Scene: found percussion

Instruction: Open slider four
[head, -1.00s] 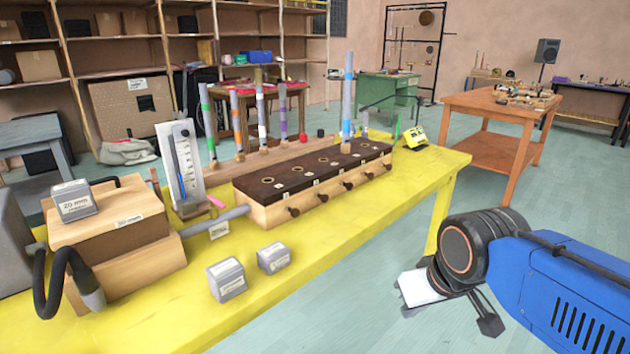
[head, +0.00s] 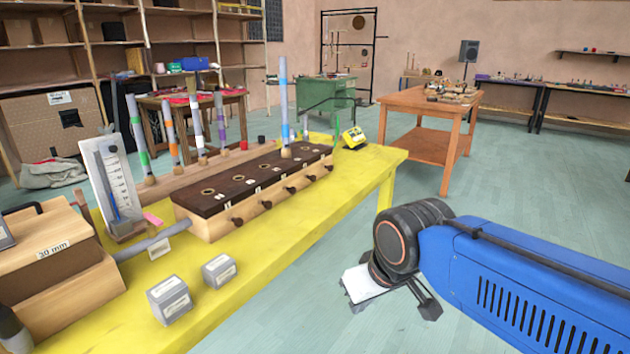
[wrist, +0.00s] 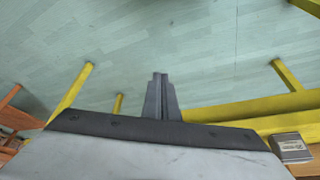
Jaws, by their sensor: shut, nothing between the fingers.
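The slider box (head: 210,226) is a pale wooden box with a dark top, standing on the yellow table. Several round holes run along its top. A row of dark slider knobs sticks out of its front side, among them a near one (head: 237,222), a middle one (head: 291,190) and a far one (head: 328,167). The slider labels are too small to read. A grey tube with a blue band (head: 284,110) stands upright at the far part of the box. My gripper (head: 430,310) is off the table's right side, over the floor, apart from the knobs. In the wrist view its fingers (wrist: 160,95) are together and empty.
The yellow table (head: 250,290) holds two grey weights (head: 170,299) (head: 219,270), a gauge (head: 112,185) and a wooden bellows box (head: 60,270) at left. More banded tubes stand behind the slider box. An orange table (head: 430,140) stands beyond. The floor at right is clear.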

